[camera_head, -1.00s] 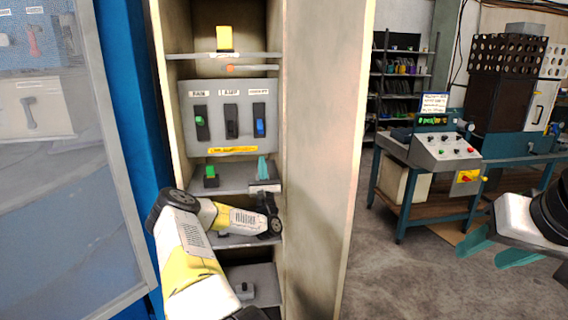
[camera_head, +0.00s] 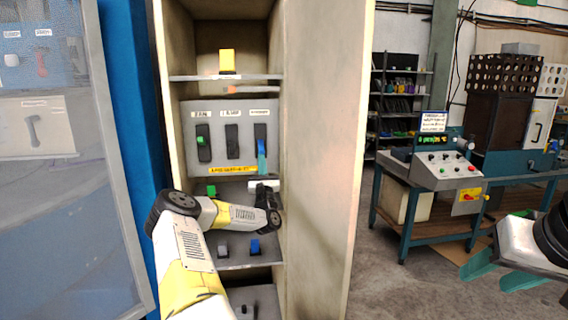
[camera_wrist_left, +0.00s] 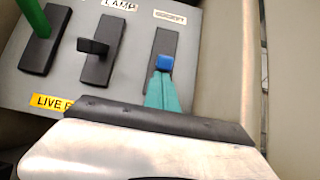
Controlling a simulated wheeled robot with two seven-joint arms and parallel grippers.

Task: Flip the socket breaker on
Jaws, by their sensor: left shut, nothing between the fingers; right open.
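The socket breaker is the rightmost of three on a grey panel (camera_head: 216,158). In the left wrist view its blue lever (camera_wrist_left: 165,62) sits on a black upright plate (camera_wrist_left: 165,40), its label partly readable. My left gripper (camera_head: 262,157) is shut and empty, its teal fingertips (camera_wrist_left: 160,92) right below the blue lever, seemingly at or against its lower side. My right gripper (camera_head: 497,272) is open and empty at the far right, away from the cabinet.
Beside it are the lamp breaker (camera_wrist_left: 92,47) with a black lever and the fan breaker (camera_head: 202,142) with a green lever. Shelves hold a yellow block (camera_head: 227,60), a green switch (camera_head: 211,190) and a blue knob (camera_head: 254,246). The cabinet's side wall (camera_head: 320,150) stands close right.

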